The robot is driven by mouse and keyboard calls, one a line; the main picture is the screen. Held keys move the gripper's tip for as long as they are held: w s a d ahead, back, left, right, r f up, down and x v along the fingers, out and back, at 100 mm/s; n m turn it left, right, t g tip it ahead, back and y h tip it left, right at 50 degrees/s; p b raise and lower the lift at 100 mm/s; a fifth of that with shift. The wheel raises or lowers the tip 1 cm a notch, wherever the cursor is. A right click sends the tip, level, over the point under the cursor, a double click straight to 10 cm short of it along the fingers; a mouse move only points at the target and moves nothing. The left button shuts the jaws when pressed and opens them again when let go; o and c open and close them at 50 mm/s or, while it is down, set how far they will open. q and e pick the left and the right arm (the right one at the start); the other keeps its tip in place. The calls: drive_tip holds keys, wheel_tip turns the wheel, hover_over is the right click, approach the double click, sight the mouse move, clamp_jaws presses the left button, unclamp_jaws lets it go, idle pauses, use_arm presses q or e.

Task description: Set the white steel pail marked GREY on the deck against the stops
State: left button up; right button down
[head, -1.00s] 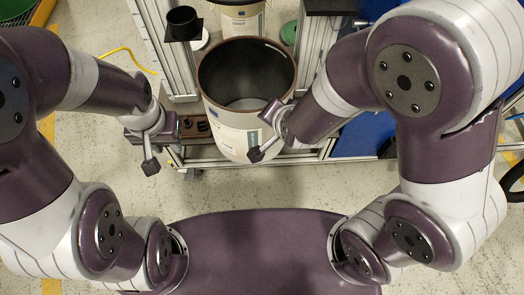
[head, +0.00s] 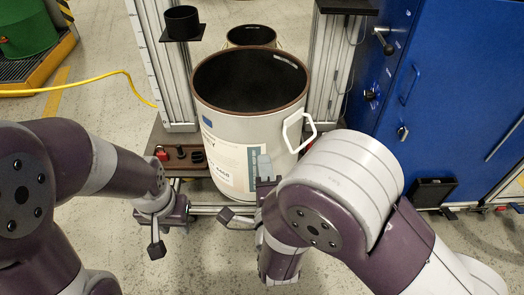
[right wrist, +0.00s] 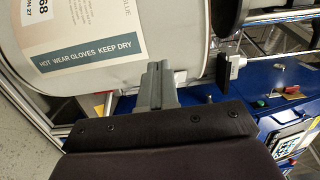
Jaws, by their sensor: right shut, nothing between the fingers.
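A large white pail (head: 225,130) with a dark inside stands upright at the middle of the head view, between two upright posts. A white handle (head: 299,132) shows on its right side. Its printed label faces me; I cannot read GREY on it. The pail's side fills the upper left of the right wrist view (right wrist: 60,85), where the label reads HOT WEAR GLOVES KEEP DRY and ends in LUE above. My right gripper (right wrist: 157,85) is shut and empty close to the label. My left gripper (head: 180,208) is left of the pail, apart from it; its fingers are unclear.
A second pail (head: 251,36) stands behind the first. A brown plate (head: 165,140) with small switches lies left of the pail, and a black cup (head: 182,22) stands above it. A blue cabinet (head: 450,90) is at the right, and a yellow cable (head: 90,82) at the left.

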sight(260, 138)
drive_tip(key=shift+w+a+b, duration=0.15)
drive_tip(key=shift+w+b, duration=0.1)
drive_tip(key=shift+w, duration=1.1)
drive_tip(key=shift+w+a+b, duration=0.15)
drive_tip(key=shift+w+b, duration=0.1)
drive_tip(key=shift+w, duration=1.1)
drive_tip(key=w+a+b, duration=0.1)
drive_tip(key=w+b, duration=0.2)
drive_tip(key=w, duration=0.9)
drive_tip(key=shift+a+b, duration=0.15)
drive_tip(key=shift+b, duration=0.15)
